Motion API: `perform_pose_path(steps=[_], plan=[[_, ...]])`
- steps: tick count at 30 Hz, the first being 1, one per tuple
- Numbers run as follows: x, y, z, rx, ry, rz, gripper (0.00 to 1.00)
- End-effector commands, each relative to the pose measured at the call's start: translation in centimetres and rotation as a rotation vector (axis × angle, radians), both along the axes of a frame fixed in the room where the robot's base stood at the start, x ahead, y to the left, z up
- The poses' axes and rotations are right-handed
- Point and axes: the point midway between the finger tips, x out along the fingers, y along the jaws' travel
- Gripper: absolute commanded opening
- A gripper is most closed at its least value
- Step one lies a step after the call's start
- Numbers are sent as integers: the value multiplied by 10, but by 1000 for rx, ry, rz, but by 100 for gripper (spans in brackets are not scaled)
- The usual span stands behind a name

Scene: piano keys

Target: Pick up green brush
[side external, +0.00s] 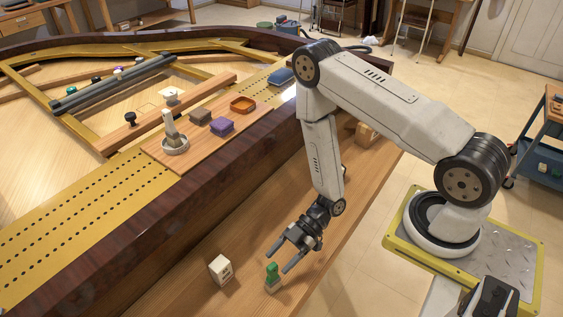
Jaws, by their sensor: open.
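A small green object (272,270), which looks like the green brush, stands upright on a pale base on the wooden bench (190,290) at the lower middle of the side view. The fingertips point down and left, close around or just above the green object. I cannot tell from this one view whether they touch it or straddle it.
A white block (220,269) with dark marks sits just left of the green object. Behind rises the piano's dark rim (150,205).

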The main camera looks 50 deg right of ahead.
Motion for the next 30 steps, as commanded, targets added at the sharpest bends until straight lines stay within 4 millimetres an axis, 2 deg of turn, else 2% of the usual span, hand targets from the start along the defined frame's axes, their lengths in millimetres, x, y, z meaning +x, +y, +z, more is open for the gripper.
perform_pose_path(steps=[8, 21, 30], plan=[[2, 9, -5, 0, 0, 3, 66], [8, 42, -21, 0, 1, 2, 66], [9, 46, -23, 0, 0, -1, 66]])
